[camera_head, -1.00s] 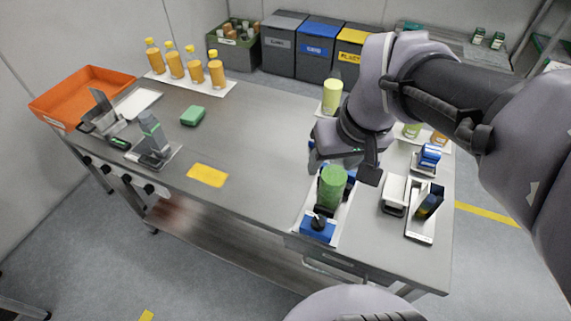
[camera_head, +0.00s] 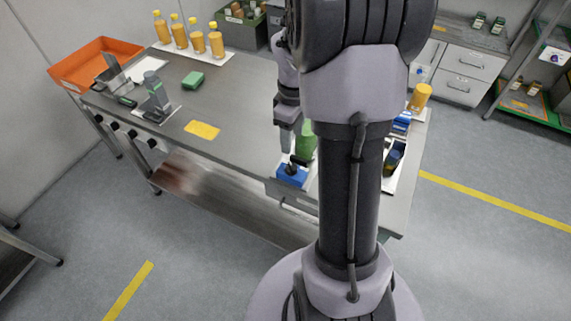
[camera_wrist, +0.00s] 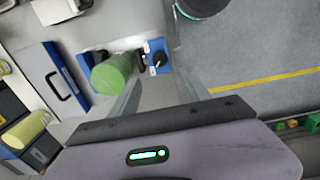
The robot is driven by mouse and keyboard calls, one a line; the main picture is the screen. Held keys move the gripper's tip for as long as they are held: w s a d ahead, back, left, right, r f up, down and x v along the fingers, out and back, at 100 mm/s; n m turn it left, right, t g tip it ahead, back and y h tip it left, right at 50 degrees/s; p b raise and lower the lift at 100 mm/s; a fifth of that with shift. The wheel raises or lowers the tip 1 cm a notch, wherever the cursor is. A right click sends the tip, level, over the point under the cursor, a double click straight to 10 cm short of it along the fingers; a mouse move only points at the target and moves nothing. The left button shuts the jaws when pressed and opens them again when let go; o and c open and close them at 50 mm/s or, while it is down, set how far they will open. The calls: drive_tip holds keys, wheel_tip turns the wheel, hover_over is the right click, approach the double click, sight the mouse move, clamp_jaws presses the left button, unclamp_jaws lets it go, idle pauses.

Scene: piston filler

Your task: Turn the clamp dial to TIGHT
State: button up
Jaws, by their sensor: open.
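The clamp dial is a black knob (camera_wrist: 158,59) on a blue block (camera_head: 291,177) at the front edge of the table. The block also shows in the wrist view (camera_wrist: 152,46). A green cylinder (camera_wrist: 113,74) lies in line with it, and its side shows behind the block in the head view (camera_head: 306,143). My gripper (camera_head: 290,150) is above the block, pointing down, close to the knob. In the wrist view my gripper (camera_wrist: 158,88) is open, its two fingers apart and empty, with the knob beyond them. Any markings on the dial are too small to read.
My arm covers much of the table's right side in the head view. Orange bottles (camera_head: 197,39) stand at the back. The table's middle is clear.

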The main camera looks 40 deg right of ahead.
sight(291, 167)
wheel_tip(291, 167, down, 13)
drive_tip(key=b, duration=0.4)
drive_tip(key=shift+r, duration=0.15)
drive_tip(key=shift+c, duration=0.4)
clamp_jaws()
